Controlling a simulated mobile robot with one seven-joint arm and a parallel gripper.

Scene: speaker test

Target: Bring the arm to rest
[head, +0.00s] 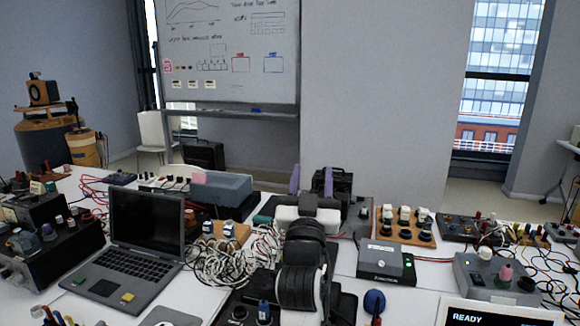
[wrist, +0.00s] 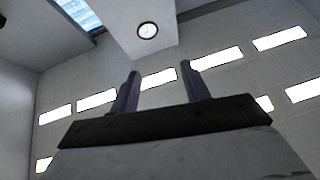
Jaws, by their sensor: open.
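My gripper (head: 312,178) stands beyond my black and white arm links in the head view, above the far side of the cluttered table (head: 215,290). Its two purple-grey fingers point upward, are well apart and hold nothing. In the wrist view the open fingers (wrist: 160,78) stand against the ceiling, with only empty air between them. My arm is folded close in front of me, at the middle of the picture. It hides part of the table behind it.
A laptop (head: 140,245) stands open left of my arm, with tangled white cables (head: 222,264) between. A grey box (head: 385,262) and a wooden board (head: 405,228) with knobs lie close on the right. A whiteboard (head: 235,60) stands behind. The space above the table is open.

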